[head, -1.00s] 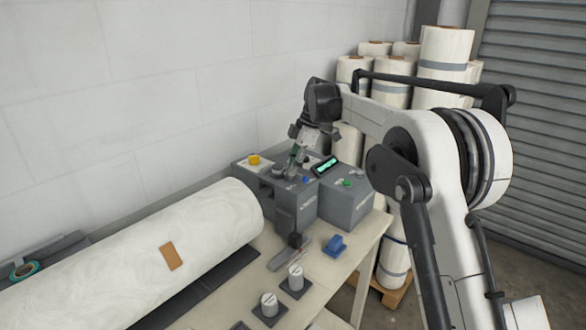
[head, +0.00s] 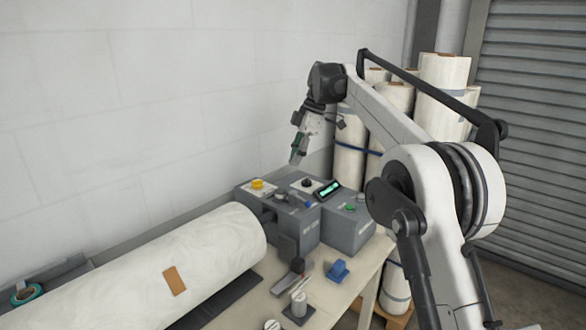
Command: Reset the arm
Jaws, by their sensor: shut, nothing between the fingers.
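My gripper (head: 297,156) hangs in the air above the grey control boxes, pointing down and slightly left. Its fingers are shut with nothing between them, and it touches nothing. My white arm (head: 405,140) reaches in from the right of the head view. Below the gripper stands a grey control box (head: 303,232) with a yellow button (head: 258,184) and a black knob (head: 307,183) on top. A second grey box (head: 350,232) beside it carries a lit green display (head: 328,188) and a green button (head: 350,207).
A large white roll (head: 140,275) lies along the table's left. Tall wrapped rolls (head: 440,85) stand behind my arm. The air before the white wall (head: 160,90) is clear.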

